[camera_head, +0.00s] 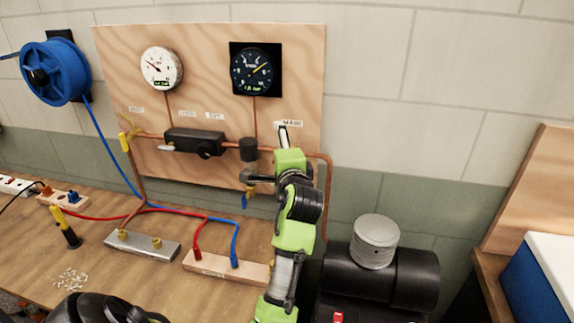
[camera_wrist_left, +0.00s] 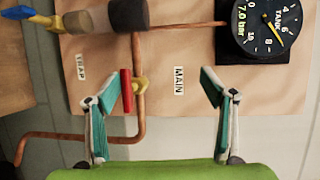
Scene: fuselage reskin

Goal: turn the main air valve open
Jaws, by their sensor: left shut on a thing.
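The main air valve (camera_wrist_left: 141,85) has a brass body on the copper pipe, below the MAIN label (camera_wrist_left: 179,81) on the board. Its red handle (camera_wrist_left: 126,91) lies alongside the pipe in the left wrist view. My left gripper (camera_head: 283,135) is at this valve and hides it in the head view. My right gripper is not in view.
The plywood board (camera_head: 215,65) carries a white gauge (camera_head: 161,67) and a dark tank gauge (camera_head: 252,70). A dark filter bowl (camera_head: 249,149) hangs close left of my gripper. A black compressor tank (camera_head: 415,275) stands at lower right. Hoses cross the bench (camera_head: 95,258).

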